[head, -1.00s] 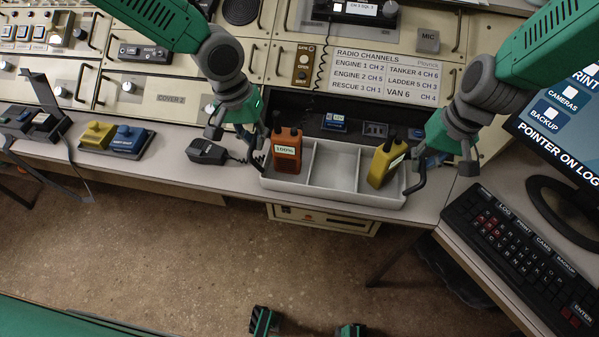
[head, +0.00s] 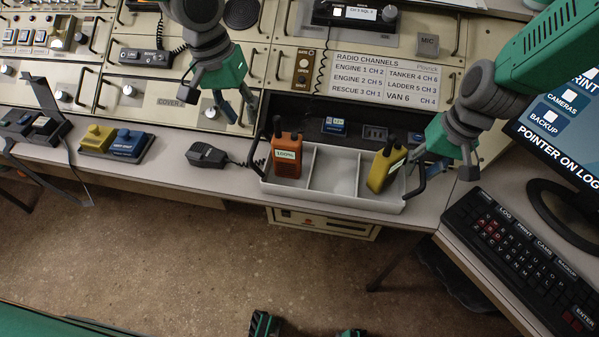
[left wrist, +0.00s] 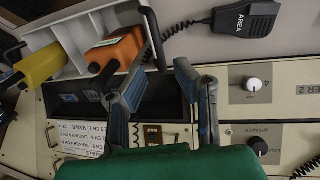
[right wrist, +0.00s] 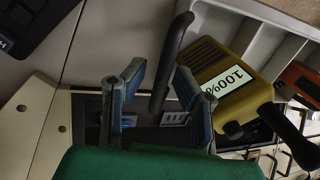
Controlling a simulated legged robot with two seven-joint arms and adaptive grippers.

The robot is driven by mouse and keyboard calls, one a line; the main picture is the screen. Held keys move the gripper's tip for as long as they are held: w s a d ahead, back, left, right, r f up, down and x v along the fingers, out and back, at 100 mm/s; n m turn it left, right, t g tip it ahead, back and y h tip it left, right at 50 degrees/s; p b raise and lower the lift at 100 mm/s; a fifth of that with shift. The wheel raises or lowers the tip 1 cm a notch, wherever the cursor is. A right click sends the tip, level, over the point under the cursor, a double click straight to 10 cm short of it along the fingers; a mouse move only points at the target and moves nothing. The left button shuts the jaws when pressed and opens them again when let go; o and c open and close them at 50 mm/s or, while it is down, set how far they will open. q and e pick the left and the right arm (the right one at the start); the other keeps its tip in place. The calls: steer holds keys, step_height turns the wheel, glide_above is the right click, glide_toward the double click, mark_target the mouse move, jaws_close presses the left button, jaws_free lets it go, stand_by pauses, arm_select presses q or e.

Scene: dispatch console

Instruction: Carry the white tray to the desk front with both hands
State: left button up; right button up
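The white tray (head: 333,196) sits on the desk in front of the console, with a black handle at each end. An orange radio (head: 286,160) stands in its left compartment; a yellow radio (head: 381,170) leans in its right one. The middle compartment is empty. My left gripper (head: 236,108) is open and empty, above the console behind the left handle (head: 254,152). In the left wrist view, that handle (left wrist: 153,38) lies beyond the fingers. My right gripper (head: 432,160) is open at the right handle (head: 414,180). In the right wrist view, the handle (right wrist: 170,62) appears between the open fingers.
A black handset microphone (head: 206,154) lies left of the tray, its cord running toward the tray. A yellow and blue button box (head: 113,142) is further left. A keyboard (head: 520,250) and monitor (head: 568,125) stand at the right.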

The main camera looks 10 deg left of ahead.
steer(key=shift+w+r, duration=0.1)
steer(key=shift+r, duration=0.25)
arm_select(q)
steer(key=r, duration=0.2)
steer(key=shift+a+r, duration=0.25)
steer(key=shift+r, duration=0.15)
arm_select(e)
step_height(320, 180, up, 11)
steer(key=d, duration=0.2)
steer(key=shift+d, duration=0.1)
